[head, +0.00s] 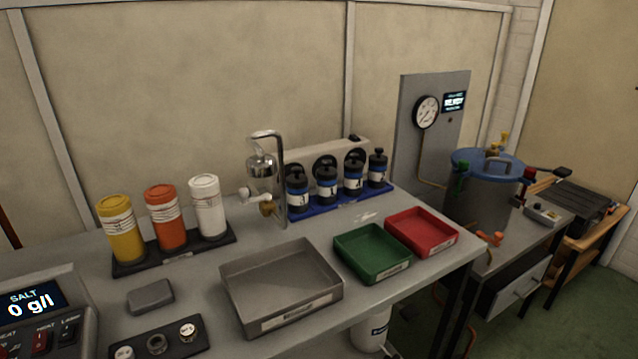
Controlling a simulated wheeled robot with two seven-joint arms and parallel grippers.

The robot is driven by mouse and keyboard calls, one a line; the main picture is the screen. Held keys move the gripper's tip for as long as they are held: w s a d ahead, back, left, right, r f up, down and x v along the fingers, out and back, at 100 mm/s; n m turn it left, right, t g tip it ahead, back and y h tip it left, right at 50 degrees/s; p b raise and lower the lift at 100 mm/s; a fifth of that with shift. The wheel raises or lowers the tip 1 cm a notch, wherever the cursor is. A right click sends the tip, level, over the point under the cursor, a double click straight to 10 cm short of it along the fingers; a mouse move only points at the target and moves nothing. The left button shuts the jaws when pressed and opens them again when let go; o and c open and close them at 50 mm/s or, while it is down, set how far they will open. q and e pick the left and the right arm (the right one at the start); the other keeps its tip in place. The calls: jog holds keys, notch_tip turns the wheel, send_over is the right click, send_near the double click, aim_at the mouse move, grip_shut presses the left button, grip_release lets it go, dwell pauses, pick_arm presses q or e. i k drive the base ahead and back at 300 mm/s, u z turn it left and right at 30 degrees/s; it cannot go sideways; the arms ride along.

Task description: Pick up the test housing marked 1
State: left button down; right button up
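Several dark housings with blue bands and white labels stand upright in a row on a blue tray (318,209) at the back middle of the bench. From left to right there is a first housing (297,190), then a second housing (327,184), a third housing (353,175), and a last housing (377,170) at the right end. The labels carry small dark marks, too small for me to tell surely which housing is marked 1. Neither of my grippers is in view.
A metal stand with a hanging vessel (261,165) is left of the housings. A grey tray (240,322), green tray (372,279) and red tray (421,256) lie in front. Coloured bottles (166,218) stand left. A blue-lidded tank (480,205) is right.

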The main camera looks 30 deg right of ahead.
aim_at(326, 175)
jog(key=u, duration=1.35)
jog(key=k, duration=1.2)
jog(key=z, duration=1.8)
jog(key=i, duration=0.45)
jog(key=u, duration=0.05)
